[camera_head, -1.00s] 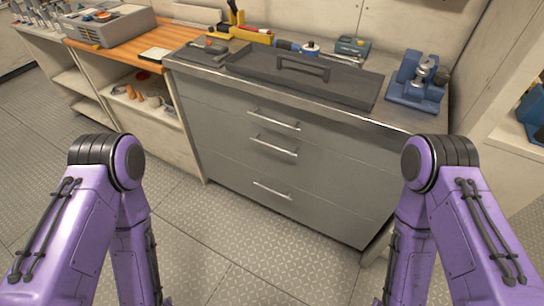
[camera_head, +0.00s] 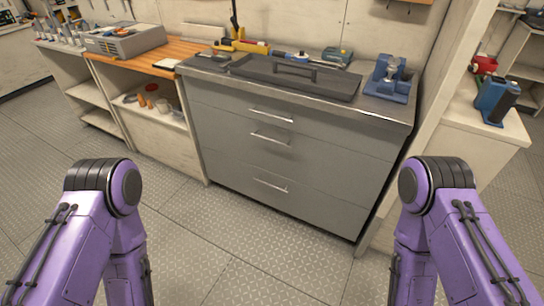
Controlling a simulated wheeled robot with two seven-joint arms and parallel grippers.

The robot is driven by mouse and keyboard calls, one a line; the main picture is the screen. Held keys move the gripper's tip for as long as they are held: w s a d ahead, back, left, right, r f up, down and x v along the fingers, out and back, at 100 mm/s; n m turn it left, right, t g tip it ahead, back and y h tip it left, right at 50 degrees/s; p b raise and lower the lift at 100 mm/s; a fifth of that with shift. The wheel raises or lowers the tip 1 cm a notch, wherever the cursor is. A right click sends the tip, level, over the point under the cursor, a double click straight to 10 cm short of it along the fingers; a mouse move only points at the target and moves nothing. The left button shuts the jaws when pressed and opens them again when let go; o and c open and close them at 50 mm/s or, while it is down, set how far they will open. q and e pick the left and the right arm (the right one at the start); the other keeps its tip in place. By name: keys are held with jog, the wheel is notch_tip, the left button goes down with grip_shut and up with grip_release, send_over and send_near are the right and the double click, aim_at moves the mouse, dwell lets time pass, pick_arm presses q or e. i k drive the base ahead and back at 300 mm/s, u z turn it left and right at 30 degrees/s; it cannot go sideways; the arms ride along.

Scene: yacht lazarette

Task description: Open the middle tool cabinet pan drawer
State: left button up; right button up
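The grey tool cabinet (camera_head: 220,157) stands ahead of me with three drawers stacked in its front, each with a silver bar handle. The middle drawer (camera_head: 330,158) is closed, flush with the others, and its handle (camera_head: 271,138) shows clearly. The top drawer handle (camera_head: 271,115) is just above it and the bottom drawer handle (camera_head: 270,186) is lower. Both of my purple arms are folded at the left and right edges of the view, apart from the cabinet. Neither gripper shows; both are outside the picture.
A black case (camera_head: 295,78) and a blue vise (camera_head: 388,80) are on the cabinet top. A wooden-topped bench (camera_head: 140,69) adjoins on the left. A pale partition (camera_head: 428,120) stands on the right. The metal floor (camera_head: 265,255) before the cabinet is clear.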

aim_at(354, 177)
jog(key=z, duration=0.45)
jog(key=i, duration=1.1)
jog(key=u, duration=0.15)
